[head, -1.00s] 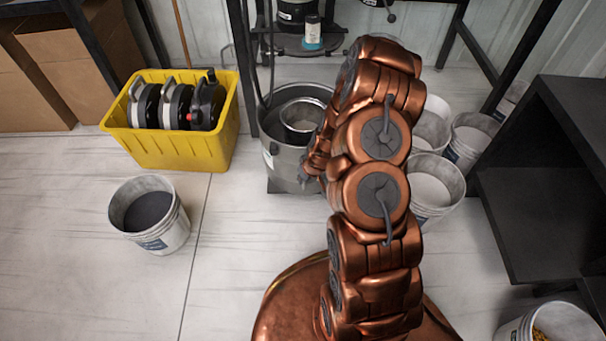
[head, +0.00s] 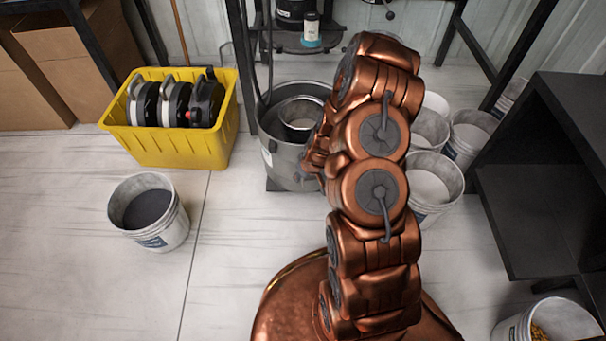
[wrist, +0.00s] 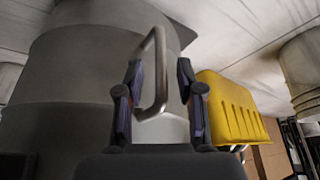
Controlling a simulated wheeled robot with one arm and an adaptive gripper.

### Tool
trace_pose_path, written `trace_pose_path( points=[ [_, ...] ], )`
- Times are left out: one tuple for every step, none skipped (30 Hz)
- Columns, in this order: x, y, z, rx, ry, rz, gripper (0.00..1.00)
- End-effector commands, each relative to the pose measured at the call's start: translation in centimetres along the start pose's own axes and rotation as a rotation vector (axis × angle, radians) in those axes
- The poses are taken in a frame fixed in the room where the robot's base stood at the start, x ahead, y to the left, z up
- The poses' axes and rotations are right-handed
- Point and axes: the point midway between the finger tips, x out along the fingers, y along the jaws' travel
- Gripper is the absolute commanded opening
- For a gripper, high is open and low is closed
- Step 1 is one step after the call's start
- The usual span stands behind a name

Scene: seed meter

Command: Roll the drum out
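The grey metal drum (head: 283,165) stands on a dark base under the bench in the head view, left of my arm. A smaller metal vessel (head: 302,112) sits inside its open top. In the wrist view the drum's curved grey wall (wrist: 75,75) fills the left and middle, with a bent metal handle (wrist: 160,75) sticking out from it. My gripper (wrist: 160,85) is at the handle, its two dark fingers apart, with a bar of the handle between them. I see a gap beside the right finger. The head view mostly hides my gripper behind my arm.
A yellow crate (head: 170,147) of dark reels stands left of the drum. A bucket of dark material (head: 165,235) is on the floor at left. Several white buckets (head: 435,190) stand right of the drum, beside a black shelf (head: 530,240).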

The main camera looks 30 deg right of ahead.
Motion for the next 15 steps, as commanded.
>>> trace_pose_path(
  points=[
    [-0.2, 0.0, 0.0, 0.000, 0.000, 0.000, 0.37],
    [-0.4, 0.0, 0.0, 0.000, 0.000, 0.000, 0.37],
    [-0.6, 0.0, 0.0, 0.001, 0.000, -0.001, 0.37],
    [-0.9, 0.0, 0.0, 0.001, 0.001, -0.001, 0.37],
    [-1.2, 0.0, -0.1, 0.001, 0.001, 0.000, 0.37],
    [-1.6, 0.1, -0.1, 0.002, 0.002, 0.000, 0.37],
    [-2.0, 0.1, -0.1, 0.001, 0.003, 0.001, 0.37],
    [-2.3, 0.1, -0.1, 0.001, 0.003, 0.002, 0.37],
    [-2.8, 0.1, -0.2, -0.001, 0.004, 0.003, 0.37],
    [-3.1, 0.1, -0.2, -0.001, 0.004, 0.003, 0.37],
    [-3.5, 0.1, -0.2, -0.001, 0.004, 0.002, 0.37],
    [-3.9, 0.1, -0.1, 0.000, 0.003, 0.002, 0.37],
    [-4.2, 0.1, -0.1, 0.001, 0.002, 0.002, 0.37],
    [-4.6, 0.1, -0.1, 0.001, 0.002, 0.002, 0.37],
    [-5.1, 0.1, -0.1, 0.001, 0.002, 0.002, 0.37]
  ],
)
